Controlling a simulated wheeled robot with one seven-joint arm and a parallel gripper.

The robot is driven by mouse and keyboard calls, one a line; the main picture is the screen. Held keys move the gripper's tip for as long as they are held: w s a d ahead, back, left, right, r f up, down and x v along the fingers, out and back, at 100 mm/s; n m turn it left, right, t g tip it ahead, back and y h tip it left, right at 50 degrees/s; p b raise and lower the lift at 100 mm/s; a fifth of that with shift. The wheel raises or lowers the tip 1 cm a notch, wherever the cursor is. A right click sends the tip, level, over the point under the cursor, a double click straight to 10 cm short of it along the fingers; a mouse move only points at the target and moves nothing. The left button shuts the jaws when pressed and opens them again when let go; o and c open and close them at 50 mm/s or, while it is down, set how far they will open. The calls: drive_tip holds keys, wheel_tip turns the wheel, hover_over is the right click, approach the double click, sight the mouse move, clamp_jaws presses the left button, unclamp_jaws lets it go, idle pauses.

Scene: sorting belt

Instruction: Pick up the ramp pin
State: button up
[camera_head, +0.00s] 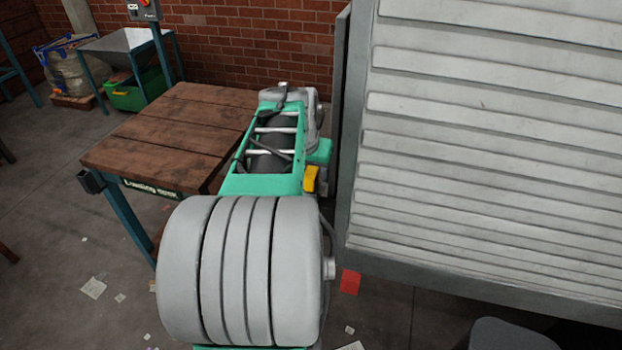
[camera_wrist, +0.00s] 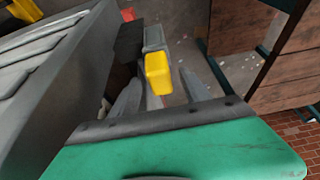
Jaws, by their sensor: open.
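A yellow block-shaped grip, which looks like the ramp pin (camera_wrist: 158,73), shows in the wrist view with a grey bar behind it. It also shows in the head view as a small yellow piece (camera_head: 310,179) beside my green arm, close to the grey ramp. My gripper (camera_wrist: 160,92) is open in the wrist view, with one grey finger on each side of the yellow grip. I cannot tell whether either finger touches it. My green gripper body hides the lower part. In the head view my arm hides the fingers.
The slatted grey ramp (camera_head: 480,160) stands close on the right, its edge near my gripper. A wooden-topped loading table (camera_head: 170,135) is on the left. Behind stand a hopper (camera_head: 125,45) and a green bin (camera_head: 138,92). A red scrap (camera_head: 350,282) and papers lie on the floor.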

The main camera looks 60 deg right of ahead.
drive_tip(key=shift+d+f, duration=0.15)
drive_tip(key=shift+f, duration=0.25)
clamp_jaws()
drive_tip(key=shift+w+r, duration=0.1)
idle(0.4)
